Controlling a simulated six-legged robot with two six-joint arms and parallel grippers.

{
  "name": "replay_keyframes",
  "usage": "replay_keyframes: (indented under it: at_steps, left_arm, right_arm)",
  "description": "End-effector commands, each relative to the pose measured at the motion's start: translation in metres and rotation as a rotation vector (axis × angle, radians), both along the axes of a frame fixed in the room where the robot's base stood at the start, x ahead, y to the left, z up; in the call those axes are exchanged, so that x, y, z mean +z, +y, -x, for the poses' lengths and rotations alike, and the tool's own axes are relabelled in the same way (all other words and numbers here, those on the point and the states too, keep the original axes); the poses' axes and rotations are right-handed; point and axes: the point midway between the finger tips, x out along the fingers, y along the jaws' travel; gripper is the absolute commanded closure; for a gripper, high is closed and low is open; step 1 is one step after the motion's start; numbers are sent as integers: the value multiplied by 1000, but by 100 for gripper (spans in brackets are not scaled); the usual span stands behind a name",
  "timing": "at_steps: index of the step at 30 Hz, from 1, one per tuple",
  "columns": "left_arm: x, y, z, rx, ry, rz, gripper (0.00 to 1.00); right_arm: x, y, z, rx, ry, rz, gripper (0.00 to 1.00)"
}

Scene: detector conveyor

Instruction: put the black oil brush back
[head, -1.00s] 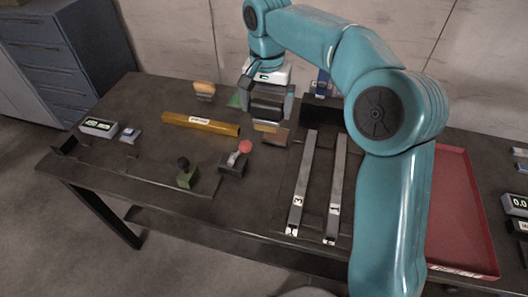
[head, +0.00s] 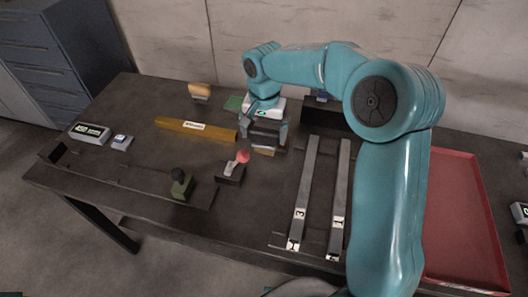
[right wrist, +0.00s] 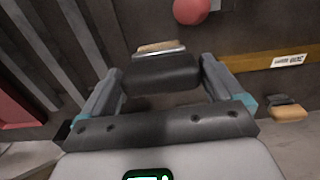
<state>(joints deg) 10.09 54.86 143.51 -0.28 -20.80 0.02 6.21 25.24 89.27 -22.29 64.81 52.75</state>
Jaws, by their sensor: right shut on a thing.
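The black oil brush, with a black body, a metal band and a tan end, sits between the fingers of my right gripper (head: 266,142). In the right wrist view the brush's black body (right wrist: 160,75) spans the gap between the two fingers (right wrist: 161,70), with its tan end pointing away from the palm. In the head view the tan end (head: 264,151) shows below the fingers, low over the table (head: 140,168). I cannot tell whether it touches the surface. My left gripper is out of view.
A yellow bar (head: 195,129) lies left of the gripper. A lever with a red ball (head: 242,156) and a black-knobbed green block (head: 181,186) stand in front. Two long rails (head: 305,190) lie to the right, then a red tray (head: 465,220). Another tan-topped brush (head: 199,91) stands behind.

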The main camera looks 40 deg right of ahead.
Motion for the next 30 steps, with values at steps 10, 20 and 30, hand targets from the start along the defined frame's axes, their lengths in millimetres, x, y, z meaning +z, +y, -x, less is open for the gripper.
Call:
replay_keyframes:
  at_steps: [10,20,30]
  left_arm:
    - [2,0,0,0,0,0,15]
    - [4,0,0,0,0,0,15]
    - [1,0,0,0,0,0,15]
  right_arm:
    - [-51,-1,-2,0,1,0,34]
    - [-86,-2,-4,0,-1,1,34]
    - [-88,-2,-4,0,-1,1,0]
